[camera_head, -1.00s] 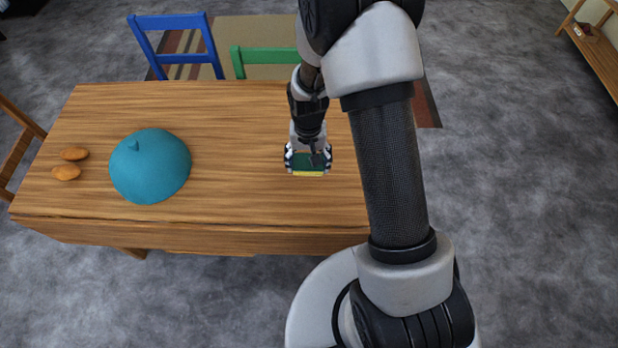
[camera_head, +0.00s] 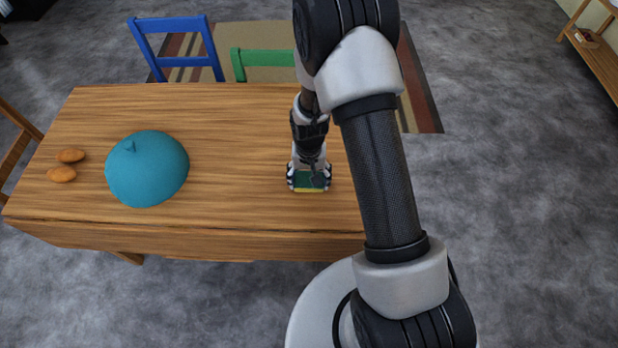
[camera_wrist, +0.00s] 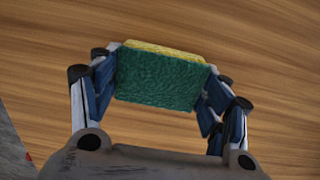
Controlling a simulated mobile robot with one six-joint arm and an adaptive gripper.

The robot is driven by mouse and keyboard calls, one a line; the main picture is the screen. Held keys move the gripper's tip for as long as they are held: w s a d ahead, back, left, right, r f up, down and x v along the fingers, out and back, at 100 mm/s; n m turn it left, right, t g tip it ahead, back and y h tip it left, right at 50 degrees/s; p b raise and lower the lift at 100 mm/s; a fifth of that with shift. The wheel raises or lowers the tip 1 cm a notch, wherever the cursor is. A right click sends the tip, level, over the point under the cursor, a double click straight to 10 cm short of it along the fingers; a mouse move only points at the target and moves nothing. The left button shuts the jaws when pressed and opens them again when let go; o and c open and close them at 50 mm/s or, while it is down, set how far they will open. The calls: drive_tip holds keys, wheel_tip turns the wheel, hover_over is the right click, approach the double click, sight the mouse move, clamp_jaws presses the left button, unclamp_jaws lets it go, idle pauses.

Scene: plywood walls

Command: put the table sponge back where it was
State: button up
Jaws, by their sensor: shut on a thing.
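The table sponge (camera_head: 311,181) is green on one face with a yellow layer. My gripper (camera_head: 309,178) is shut on it, a finger at each short side. In the wrist view the sponge (camera_wrist: 160,78) sits between the two fingers, green face toward the camera and yellow edge on the far side. The sponge is over the right part of the wooden table (camera_head: 240,130). I cannot tell whether it touches the tabletop.
A teal, rounded object (camera_head: 147,170) stands on the left of the table, with two orange-brown oval items (camera_head: 66,165) beside it. A blue chair (camera_head: 178,45) and a green chair (camera_head: 262,58) stand behind. The tabletop between the teal object and my gripper is clear.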

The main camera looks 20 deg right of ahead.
drive_tip(key=o, duration=1)
wheel_tip(320, 180, up, 12)
drive_tip(key=p, duration=0.5)
wheel_tip(320, 180, up, 11)
drive_tip(key=t, duration=0.1)
hover_over(310, 183)
drive_tip(key=s+r+n+t, duration=0.3)
drive_tip(key=s+r, duration=1.5)
drive_tip(key=s, duration=0.2)
drive_tip(key=shift+n+t, duration=0.3)
drive_tip(key=shift+d, duration=0.1)
